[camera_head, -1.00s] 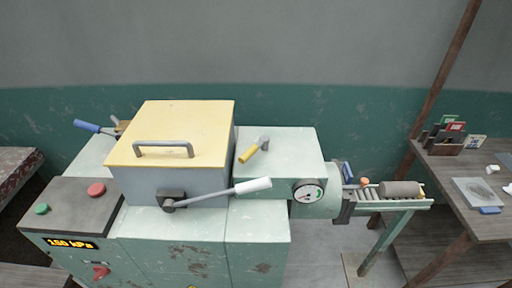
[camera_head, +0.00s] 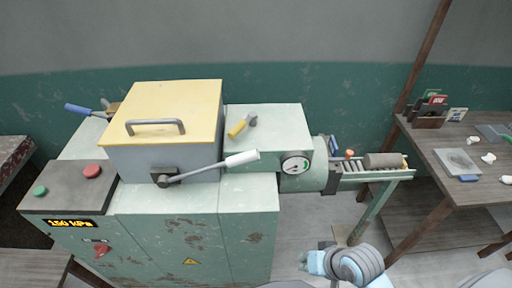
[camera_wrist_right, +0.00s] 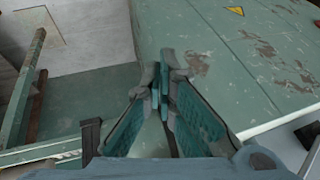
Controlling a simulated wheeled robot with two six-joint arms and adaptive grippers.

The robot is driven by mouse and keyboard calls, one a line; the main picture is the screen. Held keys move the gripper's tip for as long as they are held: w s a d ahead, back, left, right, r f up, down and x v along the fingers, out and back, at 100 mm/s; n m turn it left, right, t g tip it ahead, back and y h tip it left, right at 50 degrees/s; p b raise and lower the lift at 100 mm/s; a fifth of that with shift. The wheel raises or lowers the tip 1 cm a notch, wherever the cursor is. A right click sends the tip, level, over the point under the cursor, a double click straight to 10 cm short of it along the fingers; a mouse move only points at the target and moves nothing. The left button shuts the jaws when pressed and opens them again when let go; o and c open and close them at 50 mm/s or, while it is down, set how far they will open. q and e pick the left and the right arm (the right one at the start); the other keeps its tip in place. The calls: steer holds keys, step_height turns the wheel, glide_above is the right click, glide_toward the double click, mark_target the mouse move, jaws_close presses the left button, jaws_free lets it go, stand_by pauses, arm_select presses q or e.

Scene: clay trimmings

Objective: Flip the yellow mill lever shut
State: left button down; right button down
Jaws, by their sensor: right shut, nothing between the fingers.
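The yellow mill lever (camera_head: 238,128) lies on the pale green top of the mill (camera_head: 278,122), right of the yellow-lidded box. Its yellow grip points toward the front left and its grey pivot end is at the back right. My right gripper (camera_head: 316,258) is low in front of the mill, well below and right of the lever, and touches nothing that I can see. In the right wrist view the fingers (camera_wrist_right: 168,75) meet at the tips, shut and empty, with the mill's green side beyond. The lever is not in that view. My left gripper is not in view.
A white-handled lever (camera_head: 241,159) sticks out in front of the yellow lever. The yellow-lidded box (camera_head: 200,105) stands left, with a blue-handled lever (camera_head: 78,109) behind it. A pressure gauge (camera_head: 295,165) and roller outfeed (camera_head: 352,172) are right. A wooden table (camera_head: 435,142) stands far right.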

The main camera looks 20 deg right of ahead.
mark_target(241, 129)
steer(key=w+d+r+m+t+y, duration=0.2)
steer(key=w+r+m+t+y, duration=0.1)
steer(key=w+r+m, duration=0.8)
steer(key=w+d+r+m+t+y, duration=0.1)
steer(key=w+r+m+t+y, duration=0.2)
steer(key=w+r+m, duration=0.8)
steer(key=shift+w+d+m+t+y, duration=0.35)
steer(key=shift+m+t+y, duration=0.05)
steer(key=shift+m+y, duration=0.8)
steer(key=shift+a, duration=0.15)
steer(key=x, duration=1.4)
steer(key=shift+f, duration=0.15)
steer(key=shift+a, duration=0.15)
